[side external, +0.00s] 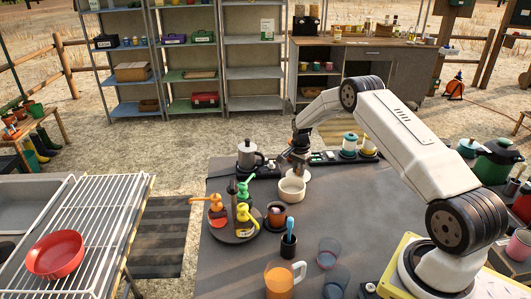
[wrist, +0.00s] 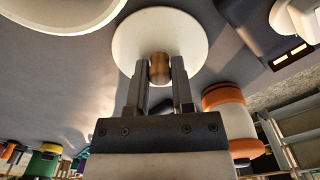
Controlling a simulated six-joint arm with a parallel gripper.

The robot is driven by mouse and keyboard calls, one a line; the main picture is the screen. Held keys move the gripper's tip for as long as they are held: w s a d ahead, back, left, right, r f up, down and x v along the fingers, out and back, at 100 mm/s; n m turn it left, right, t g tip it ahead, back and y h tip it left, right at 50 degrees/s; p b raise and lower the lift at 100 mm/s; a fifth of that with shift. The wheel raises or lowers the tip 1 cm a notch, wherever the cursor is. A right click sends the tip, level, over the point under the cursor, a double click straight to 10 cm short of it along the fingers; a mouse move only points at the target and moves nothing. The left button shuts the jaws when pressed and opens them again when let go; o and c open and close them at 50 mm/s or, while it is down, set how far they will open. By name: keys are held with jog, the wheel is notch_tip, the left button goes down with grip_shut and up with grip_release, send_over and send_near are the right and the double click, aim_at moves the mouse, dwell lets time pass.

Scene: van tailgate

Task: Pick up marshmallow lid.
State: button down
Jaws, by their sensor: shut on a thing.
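The marshmallow lid (wrist: 195,35), a round white disc with a copper-brown knob (wrist: 159,68), is in front of my gripper (wrist: 158,80) in the wrist view. The two fingers are closed on the knob from both sides. In the side external view my gripper (side external: 298,160) points down just behind a white bowl (side external: 291,191), and the lid there is mostly hidden by the gripper and bowl. The bowl's rim also shows at the top left of the wrist view (wrist: 98,22). I cannot tell whether the lid touches anything below.
A moka pot (side external: 247,156) stands left of my gripper. A round tray of pump bottles (side external: 243,221), a cup with a blue utensil (side external: 288,243) and an orange mug (side external: 279,281) stand nearer. Canisters (side external: 349,146) stand to the right; an orange-and-white one (wrist: 230,122) is close by in the wrist view.

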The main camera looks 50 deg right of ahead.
jog(key=shift+r, duration=0.2)
jog(key=shift+r, duration=0.55)
jog(key=s+a+r, duration=0.6)
jog(key=s+r, duration=0.5)
jog(key=s, duration=0.1)
jog(key=shift+s+r, duration=0.25)
jog(key=shift+a, duration=0.15)
dwell(0.4)
jog(key=w+a+f+m, duration=0.1)
jog(key=w+a, duration=0.2)
jog(key=w, duration=0.5)
jog(key=shift+w+a+f, duration=0.25)
jog(key=shift+w+f, duration=0.05)
jog(key=shift+f, duration=0.05)
